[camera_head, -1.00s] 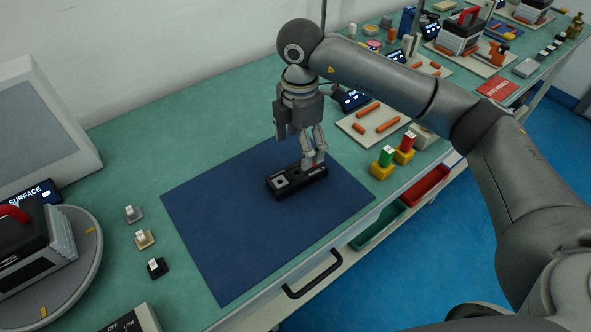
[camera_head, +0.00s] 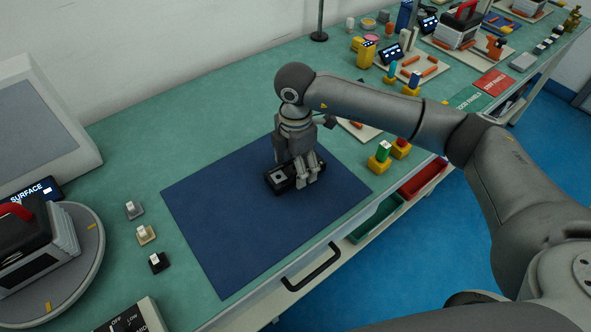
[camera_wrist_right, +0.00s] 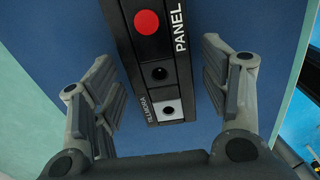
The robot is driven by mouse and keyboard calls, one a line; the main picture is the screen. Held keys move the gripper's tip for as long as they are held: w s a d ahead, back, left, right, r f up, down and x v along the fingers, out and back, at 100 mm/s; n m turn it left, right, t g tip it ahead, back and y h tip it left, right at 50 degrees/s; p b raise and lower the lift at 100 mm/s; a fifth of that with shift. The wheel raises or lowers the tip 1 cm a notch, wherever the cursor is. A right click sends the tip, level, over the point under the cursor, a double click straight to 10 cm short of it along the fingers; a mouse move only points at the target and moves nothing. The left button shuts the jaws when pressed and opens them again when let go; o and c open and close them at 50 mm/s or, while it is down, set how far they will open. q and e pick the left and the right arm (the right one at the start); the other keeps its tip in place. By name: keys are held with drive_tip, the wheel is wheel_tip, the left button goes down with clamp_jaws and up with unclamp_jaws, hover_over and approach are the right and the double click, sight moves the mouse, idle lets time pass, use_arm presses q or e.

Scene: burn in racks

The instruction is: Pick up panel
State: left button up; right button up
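The panel (camera_head: 277,183) is a black oblong block lying on the dark blue mat (camera_head: 232,225). In the right wrist view the panel (camera_wrist_right: 154,50) shows a red round button, a dark hole, a pale square with a hole and the white word PANEL. My right gripper (camera_head: 306,178) points down at the panel's right part, which it partly hides in the head view. In the wrist view the gripper (camera_wrist_right: 163,86) is open, with one finger on each side of the panel and blue gaps between. My left gripper is not in view.
A turntable (camera_head: 88,282) with a boxy unit stands at the left. Several small switches, including a black one (camera_head: 159,263), line the mat's left side. Yellow-based green (camera_head: 380,159) and red buttons stand right of the mat. A drawer handle (camera_head: 312,268) projects at the front edge.

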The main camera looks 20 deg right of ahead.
drive_tip(key=c, duration=0.9)
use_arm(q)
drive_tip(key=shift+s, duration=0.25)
